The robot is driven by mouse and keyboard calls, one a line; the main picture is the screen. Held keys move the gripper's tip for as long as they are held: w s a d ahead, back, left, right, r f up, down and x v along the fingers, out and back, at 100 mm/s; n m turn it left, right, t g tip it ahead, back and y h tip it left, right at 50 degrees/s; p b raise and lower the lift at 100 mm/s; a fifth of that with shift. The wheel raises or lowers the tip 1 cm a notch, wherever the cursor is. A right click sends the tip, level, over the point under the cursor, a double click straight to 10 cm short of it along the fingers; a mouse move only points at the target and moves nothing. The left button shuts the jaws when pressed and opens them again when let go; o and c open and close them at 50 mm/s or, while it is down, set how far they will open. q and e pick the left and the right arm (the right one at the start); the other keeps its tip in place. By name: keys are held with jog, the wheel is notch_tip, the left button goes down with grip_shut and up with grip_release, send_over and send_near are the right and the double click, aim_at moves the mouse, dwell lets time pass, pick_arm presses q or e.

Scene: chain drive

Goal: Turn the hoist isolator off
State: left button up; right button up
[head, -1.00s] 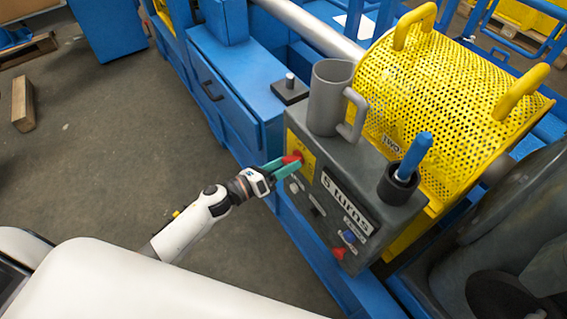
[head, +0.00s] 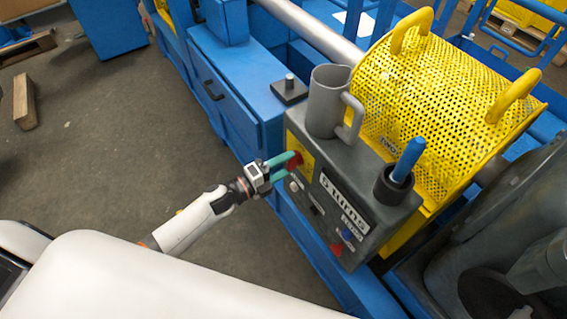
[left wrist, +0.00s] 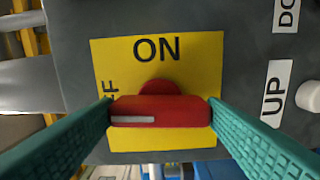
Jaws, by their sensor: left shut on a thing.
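The hoist isolator is a red handle (left wrist: 160,111) on a yellow plate (left wrist: 207,51) marked ON at the top and, at the left, a label partly hidden by a finger with an F readable. The handle lies level in the left wrist view, its white mark on the left half, towards that label. My left gripper (left wrist: 160,115) is shut on the handle, one teal finger at each end. In the head view the left gripper (head: 287,164) reaches the red handle (head: 295,159) at the control box's upper left. My right gripper is not in view.
A white button (left wrist: 309,96) sits right of the plate. A yellow perforated guard (head: 450,90) stands behind.

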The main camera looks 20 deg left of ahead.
pick_arm(q)
jog(key=shift+w+a+n, duration=0.1)
jog(key=shift+n, duration=0.3)
jog(key=o, duration=1)
jog(key=shift+s+a, duration=0.2)
jog(key=shift+s, duration=0.2)
jog(key=b+v, duration=0.1)
jog(key=v, duration=1)
jog(key=shift+a, duration=0.15)
